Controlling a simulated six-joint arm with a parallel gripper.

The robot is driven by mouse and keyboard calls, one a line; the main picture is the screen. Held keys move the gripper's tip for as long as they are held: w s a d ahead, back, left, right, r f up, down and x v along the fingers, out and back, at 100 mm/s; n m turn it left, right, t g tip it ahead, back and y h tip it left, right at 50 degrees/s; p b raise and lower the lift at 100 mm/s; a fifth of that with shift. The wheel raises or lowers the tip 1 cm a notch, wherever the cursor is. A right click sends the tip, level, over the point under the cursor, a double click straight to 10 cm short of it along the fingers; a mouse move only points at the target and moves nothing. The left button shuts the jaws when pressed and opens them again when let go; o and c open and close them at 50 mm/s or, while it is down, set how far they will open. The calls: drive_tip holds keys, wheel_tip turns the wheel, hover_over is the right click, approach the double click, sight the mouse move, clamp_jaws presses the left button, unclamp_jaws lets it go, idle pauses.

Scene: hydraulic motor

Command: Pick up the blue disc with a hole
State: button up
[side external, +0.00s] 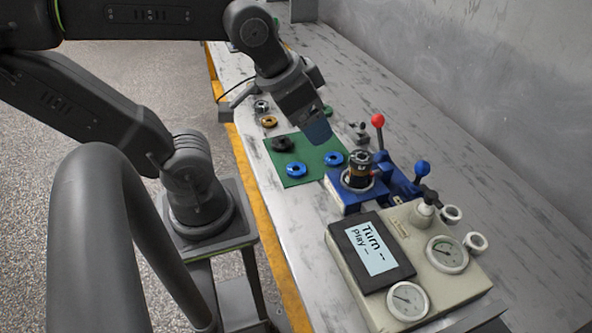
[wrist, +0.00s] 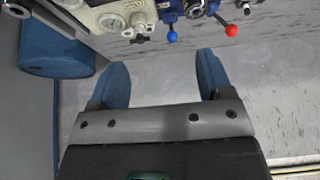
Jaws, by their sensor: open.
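Two blue discs lie on the green mat (side external: 312,176) in the side view, one near its front edge (side external: 297,170) and one at its right side (side external: 333,158). Both look ring-like, with a hole in the middle. My gripper (side external: 319,132) hangs above the far side of the mat, apart from both discs. In the wrist view my gripper (wrist: 163,75) has its two blue fingers wide apart with nothing between them. Neither blue disc can be made out in the wrist view.
A black ring (side external: 282,144) lies on the mat; a gold ring (side external: 269,122) lies beyond it. Right of the mat stand a blue fixture (side external: 345,199) with red- and blue-knobbed levers, and a beige gauge box (side external: 430,262). A grey wall (side external: 480,80) rises behind the bench.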

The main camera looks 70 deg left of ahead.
drive_tip(key=shift+o, duration=1)
drive_tip(key=n+g, duration=0.6)
drive_tip(key=n, duration=0.8)
hover_over(296, 171)
wheel_tip(296, 171, down, 16)
drive_tip(key=f, duration=0.7)
drive_tip(key=shift+s+d+f, duration=0.2)
drive_tip(key=shift+d+f, duration=0.05)
drive_tip(key=shift+f, duration=0.1)
drive_tip(key=shift+w+a+f, duration=0.15)
drive_tip(key=shift+f, duration=1.3)
drive_tip(key=shift+w+a+f, duration=0.1)
drive_tip(key=shift+a+f, duration=0.05)
drive_tip(key=shift+f, duration=1.25)
drive_tip(key=shift+c, duration=0.4)
